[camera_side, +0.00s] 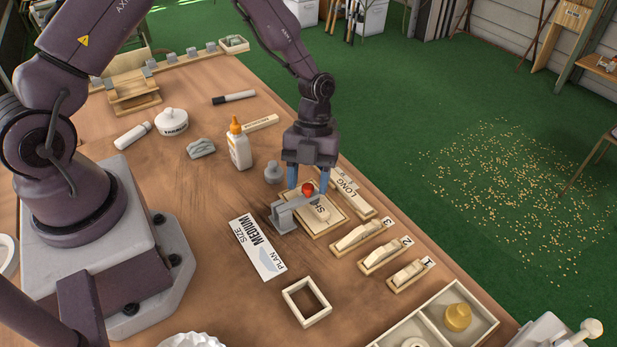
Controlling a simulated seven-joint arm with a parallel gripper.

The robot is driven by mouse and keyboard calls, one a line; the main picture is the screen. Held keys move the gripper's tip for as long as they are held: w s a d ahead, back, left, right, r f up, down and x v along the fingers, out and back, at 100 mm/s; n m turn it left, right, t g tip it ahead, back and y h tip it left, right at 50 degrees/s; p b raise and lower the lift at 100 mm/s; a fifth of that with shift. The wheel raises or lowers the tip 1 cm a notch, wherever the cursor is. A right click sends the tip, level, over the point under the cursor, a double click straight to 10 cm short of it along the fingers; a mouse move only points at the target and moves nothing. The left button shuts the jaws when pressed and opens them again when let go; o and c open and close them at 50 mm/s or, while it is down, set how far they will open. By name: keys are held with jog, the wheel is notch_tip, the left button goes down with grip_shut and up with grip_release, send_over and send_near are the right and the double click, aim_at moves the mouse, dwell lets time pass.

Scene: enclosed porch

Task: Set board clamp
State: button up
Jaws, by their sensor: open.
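A grey clamp (285,215) with a red ball knob (308,188) stands at the left edge of a light wooden board (327,222) near the table's right edge. The board's lettering is partly covered; "SH" shows. My gripper (308,182) points down over the clamp, its two blue fingers open. The red knob shows between and just below the fingertips; I cannot tell whether either finger touches it. A second board marked "LONG" (347,186) lies just behind to the right, partly hidden by my gripper.
Trays marked 3 (362,237), 2 (385,256) and 1 (409,276) hold wooden pieces. A card reading "SIZE MEDIUM PLAN" (257,248) lies left of the clamp. A glue bottle (239,148), grey knobbed weight (273,172), square frame (306,302) and divided tray (470,306) stand around.

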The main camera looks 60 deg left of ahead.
grip_shut()
jog(key=shift+r, duration=0.1)
